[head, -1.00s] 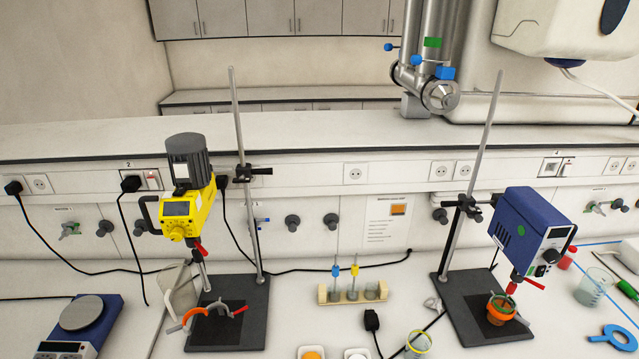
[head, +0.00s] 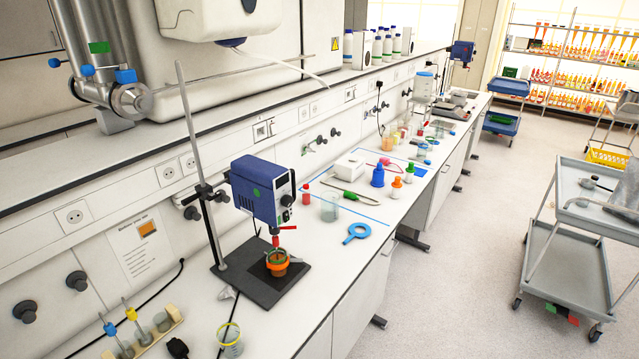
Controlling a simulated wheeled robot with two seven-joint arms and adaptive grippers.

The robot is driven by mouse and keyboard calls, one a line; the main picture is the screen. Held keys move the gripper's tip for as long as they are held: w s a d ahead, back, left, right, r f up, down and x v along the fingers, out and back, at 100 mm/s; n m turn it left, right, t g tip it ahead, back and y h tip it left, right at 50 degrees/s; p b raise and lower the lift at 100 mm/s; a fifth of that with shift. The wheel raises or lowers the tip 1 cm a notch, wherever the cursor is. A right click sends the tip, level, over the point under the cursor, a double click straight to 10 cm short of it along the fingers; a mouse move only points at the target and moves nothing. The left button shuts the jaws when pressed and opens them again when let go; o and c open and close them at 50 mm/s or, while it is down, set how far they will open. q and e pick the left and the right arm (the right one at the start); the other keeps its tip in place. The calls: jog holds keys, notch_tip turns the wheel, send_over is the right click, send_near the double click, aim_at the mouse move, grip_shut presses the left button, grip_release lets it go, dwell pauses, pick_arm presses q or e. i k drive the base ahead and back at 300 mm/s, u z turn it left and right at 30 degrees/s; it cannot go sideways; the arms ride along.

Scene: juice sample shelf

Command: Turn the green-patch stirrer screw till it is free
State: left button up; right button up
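The clamp (head: 204,191) with dark knobs joins the stirrer to the rod. I cannot tell which part is the screw. Neither of my grippers shows.
A glass beaker (head: 330,208), a blue ring-shaped tool (head: 356,233) and small bottles stand on the bench right of the stirrer. A yellow-rimmed beaker (head: 230,340) is at the front. A grey cart (head: 588,215) stands on the floor at right, with open floor between.

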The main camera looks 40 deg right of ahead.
aim_at(212, 197)
jog(key=z, duration=2.7)
jog(key=i, duration=3)
jog(key=u, duration=3.6)
jog(key=i, duration=0.5)
